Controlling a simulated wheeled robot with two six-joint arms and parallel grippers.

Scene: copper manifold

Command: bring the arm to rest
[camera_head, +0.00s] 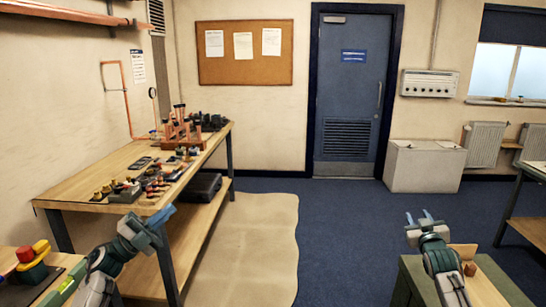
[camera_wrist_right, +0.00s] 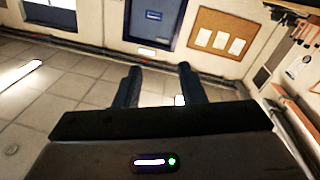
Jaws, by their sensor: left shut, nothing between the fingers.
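My left gripper (camera_head: 164,218) is at the lower left of the head view, raised in front of the wooden workbench (camera_head: 95,172). It is shut with nothing held. My right gripper (camera_head: 419,216) is at the lower right, above a green-sided box with a wooden top (camera_head: 488,290). Its two fingers are apart and empty; they also show in the right wrist view (camera_wrist_right: 160,68), pointing toward the far wall and door. Upright copper pipes (camera_head: 181,124) stand at the far end of the workbench, away from both grippers.
Small fittings and tools (camera_head: 155,182) cover the workbench's near part. A black case (camera_head: 198,188) lies on its lower shelf. Red and yellow items (camera_head: 33,254) sit at the lower left. The floor mat (camera_head: 245,245) and blue carpet (camera_head: 345,235) between my arms are clear. A dark bench (camera_head: 530,175) stands at right.

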